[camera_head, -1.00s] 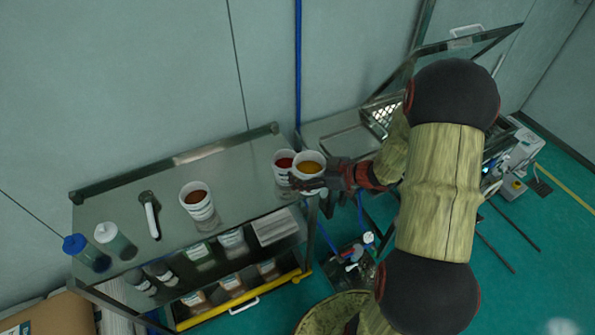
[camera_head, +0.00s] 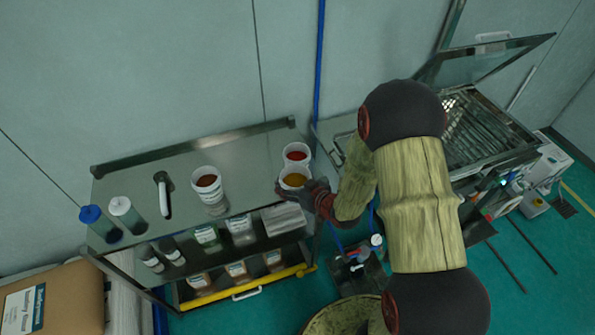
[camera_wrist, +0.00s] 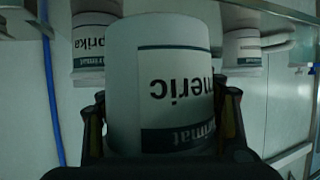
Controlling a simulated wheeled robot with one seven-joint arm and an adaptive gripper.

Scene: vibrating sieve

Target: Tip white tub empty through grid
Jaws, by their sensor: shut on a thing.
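My gripper (camera_head: 306,195) is shut on a white tub (camera_head: 291,184) of yellow-orange powder at the right front of the steel cart. In the wrist view the tub (camera_wrist: 160,85) stands between the two fingers, its label reading upside down, partly "meric". It is upright and open at the top. Whether its base touches the cart top I cannot tell. The sieve's grid (camera_head: 477,130) lies under a raised lid (camera_head: 497,62) at the right, partly hidden behind my arm.
A white tub of red powder (camera_head: 297,151) is close behind the held one.

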